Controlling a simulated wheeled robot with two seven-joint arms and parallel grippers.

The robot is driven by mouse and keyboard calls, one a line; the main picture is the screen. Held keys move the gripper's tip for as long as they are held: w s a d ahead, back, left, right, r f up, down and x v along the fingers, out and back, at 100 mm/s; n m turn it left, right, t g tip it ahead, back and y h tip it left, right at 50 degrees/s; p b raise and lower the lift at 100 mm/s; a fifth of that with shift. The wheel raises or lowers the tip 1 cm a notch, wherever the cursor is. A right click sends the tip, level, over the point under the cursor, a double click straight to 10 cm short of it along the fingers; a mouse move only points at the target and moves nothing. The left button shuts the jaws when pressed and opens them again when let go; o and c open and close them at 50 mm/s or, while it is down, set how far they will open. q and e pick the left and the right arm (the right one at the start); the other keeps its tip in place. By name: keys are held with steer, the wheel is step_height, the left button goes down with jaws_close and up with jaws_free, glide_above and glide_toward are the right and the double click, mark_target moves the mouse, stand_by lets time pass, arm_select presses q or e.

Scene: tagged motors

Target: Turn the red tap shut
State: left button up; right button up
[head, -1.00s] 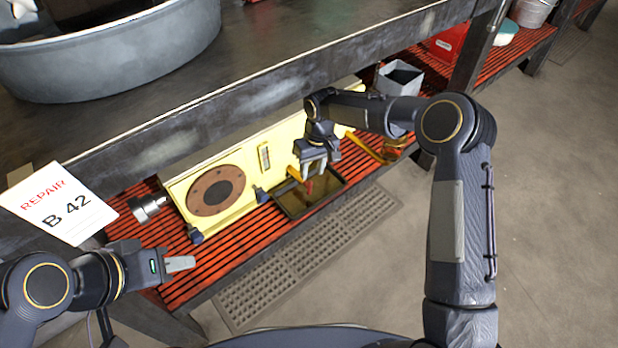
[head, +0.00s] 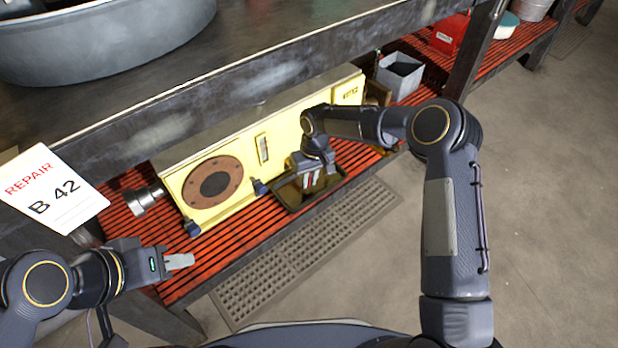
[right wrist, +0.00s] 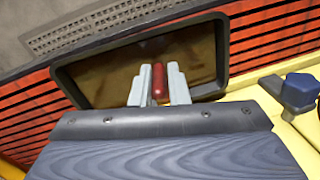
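The red tap's handle (right wrist: 159,82) shows in the right wrist view between my right gripper's fingers (right wrist: 159,88), which lie close along both sides of it. In the head view my right gripper (head: 311,178) points down in front of the yellow motor housing (head: 285,135), over a dark drip tray (head: 292,208); only a little red shows between its fingers there. The tap's body is hidden by the gripper. The tray, with brownish liquid in it, also shows in the right wrist view (right wrist: 100,85). My left gripper (head: 180,261) is away at the lower left, seen edge-on, holding nothing visible.
The motor sits on a red slatted shelf (head: 235,245) under a dark workbench (head: 290,50). A white REPAIR B 42 tag (head: 52,190) hangs at left. A grey bin (head: 399,75) stands right of the motor. Blue-headed bolts (head: 260,187) stick out near the tray.

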jaws_close()
steer(key=shift+d+r+g+y+p, duration=0.1)
steer(key=shift+g+y+p, duration=0.3)
steer(key=shift+y+p, duration=0.25)
steer(key=shift+w+g+y, duration=0.1)
steer(key=shift+g+y, duration=0.3)
steer(key=shift+y, duration=0.15)
steer(key=shift+f+g+y, duration=0.2)
steer(key=shift+g+y, duration=0.4)
steer(key=shift+y, duration=0.3)
steer(key=shift+d+g+y+b, duration=0.15)
steer(key=shift+g+y+b, duration=0.35)
steer(key=shift+g+y, duration=0.15)
